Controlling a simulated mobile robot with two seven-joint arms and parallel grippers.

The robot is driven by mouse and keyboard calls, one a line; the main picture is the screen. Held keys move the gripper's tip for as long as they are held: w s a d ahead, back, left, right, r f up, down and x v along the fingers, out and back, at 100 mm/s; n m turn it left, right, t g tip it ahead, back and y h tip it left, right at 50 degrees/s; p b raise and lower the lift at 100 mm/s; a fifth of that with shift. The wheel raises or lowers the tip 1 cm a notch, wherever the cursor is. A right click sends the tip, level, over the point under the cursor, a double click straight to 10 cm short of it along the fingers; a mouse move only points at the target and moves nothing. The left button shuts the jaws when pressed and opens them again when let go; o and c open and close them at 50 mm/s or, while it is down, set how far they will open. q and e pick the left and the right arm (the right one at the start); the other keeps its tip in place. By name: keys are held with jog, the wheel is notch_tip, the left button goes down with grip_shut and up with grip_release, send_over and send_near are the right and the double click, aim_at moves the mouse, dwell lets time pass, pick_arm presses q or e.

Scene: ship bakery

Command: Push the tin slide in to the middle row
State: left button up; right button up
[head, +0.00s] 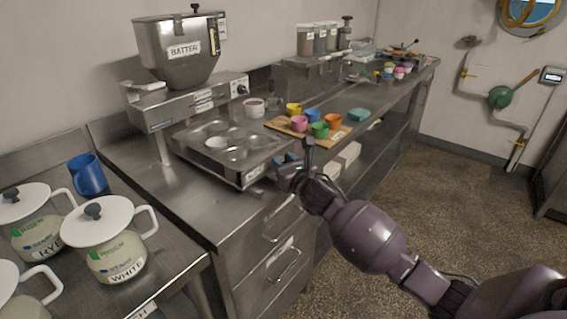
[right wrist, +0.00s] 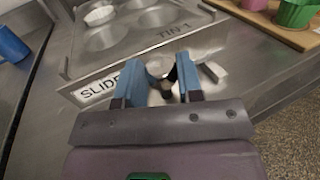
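The tin slide (head: 255,172) is a steel tray with round tin wells, low on the counter below the batter hopper (head: 180,50). It also shows in the right wrist view (right wrist: 130,62), with a "SLIDE" label on its front face and "TIN 1" on top. One well holds a white paper cup (right wrist: 100,15). My right gripper (head: 290,165) is at the slide's front edge. My left gripper is out of view.
A wooden board (head: 285,125) with several coloured cups lies beyond the slide. White-lidded jars (head: 115,250) and a blue mug (head: 88,175) stand at the left. Drawers with handles lie below the counter edge. Floor is open at the right.

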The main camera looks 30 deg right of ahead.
aim_at(245, 147)
grip_shut()
jog(key=w+a, duration=0.1)
jog(key=w, duration=0.3)
jog(key=w+a+b, duration=0.1)
jog(key=w+a, duration=0.1)
jog(key=w, duration=0.2)
jog(key=w+a+b, duration=0.1)
jog(key=w+a, duration=0.1)
jog(key=w, duration=0.2)
jog(key=shift+w+a+f, duration=0.1)
jog(key=shift+w+f, duration=0.1)
jog(key=shift+w, duration=0.1)
jog(key=shift+w+a+b, duration=0.15)
jog(key=shift+w+b, duration=0.15)
jog(key=shift+w, duration=0.05)
jog(key=shift+r, duration=0.1)
jog(key=shift+o, duration=2.3)
grip_release()
jog(key=o, duration=0.4)
jog(key=shift+c, duration=0.2)
